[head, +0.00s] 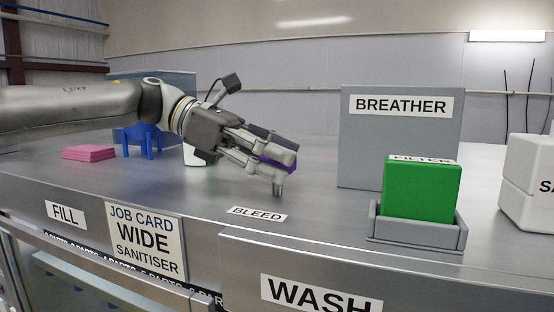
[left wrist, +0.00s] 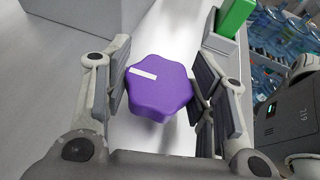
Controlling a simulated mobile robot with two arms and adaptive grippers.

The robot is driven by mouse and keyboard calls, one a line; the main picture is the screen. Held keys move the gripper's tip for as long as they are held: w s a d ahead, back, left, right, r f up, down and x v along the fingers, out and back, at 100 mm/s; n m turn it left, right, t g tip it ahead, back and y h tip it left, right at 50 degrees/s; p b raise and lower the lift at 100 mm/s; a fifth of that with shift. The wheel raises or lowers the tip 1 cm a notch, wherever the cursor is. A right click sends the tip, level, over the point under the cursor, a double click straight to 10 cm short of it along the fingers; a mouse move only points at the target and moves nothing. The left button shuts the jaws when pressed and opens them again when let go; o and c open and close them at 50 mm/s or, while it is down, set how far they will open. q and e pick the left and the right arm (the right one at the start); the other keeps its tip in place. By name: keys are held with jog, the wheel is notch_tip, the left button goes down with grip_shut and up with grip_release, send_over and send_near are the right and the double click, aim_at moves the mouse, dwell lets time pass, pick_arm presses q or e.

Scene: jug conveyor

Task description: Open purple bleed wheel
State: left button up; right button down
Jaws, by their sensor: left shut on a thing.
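The purple bleed wheel (left wrist: 160,90) is a lobed knob with a white stripe on its top, seen between the two fingers in the left wrist view. In the head view only a sliver of the purple wheel (head: 277,166) shows between the fingers, above a short metal stem. My left gripper (head: 278,160) reaches in from the left and is shut on the wheel; it also shows in the left wrist view (left wrist: 160,98). The BLEED label (head: 257,214) lies on the bench in front of the wheel. My right gripper is not in view.
A grey BREATHER box (head: 400,130) stands behind to the right. A green FILTER block (head: 422,190) sits in a grey holder (head: 418,230). A white box (head: 528,185) is at the far right. Pink pads (head: 89,153) and a blue stand (head: 141,140) are at the left.

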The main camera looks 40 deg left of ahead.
pick_arm(q)
jog(key=n+t+y+b, duration=0.1)
jog(key=b, duration=0.1)
jog(key=n+t+y+b, duration=0.1)
jog(key=n+t+b, duration=0.1)
jog(key=b, duration=0.1)
jog(key=n+t+y+b, duration=0.1)
jog(key=n+b, duration=0.1)
jog(key=b, duration=0.1)
jog(key=shift+s+f+t, duration=0.1)
jog(key=shift+f+t, duration=0.15)
jog(key=shift+t, duration=0.15)
jog(key=shift+r+n+t+y+b, duration=0.15)
jog(key=shift+n+t+y+b, duration=0.55)
jog(key=shift+y, duration=0.4)
jog(key=n+t+y+b, duration=0.1)
jog(key=n+y, duration=0.2)
jog(key=shift+d+r+n+y, duration=0.1)
jog(key=shift+n+y, duration=0.2)
jog(key=n+y+b, duration=0.2)
jog(key=n+y, duration=0.2)
jog(key=shift+t+y, duration=0.3)
jog(key=shift+n+y, duration=0.6)
jog(key=shift+y, duration=0.1)
jog(key=shift+n+g+y, duration=0.7)
jog(key=shift+n+y, duration=0.5)
jog(key=shift+y, duration=0.1)
jog(key=o, duration=1)
jog(key=shift+o, duration=0.2)
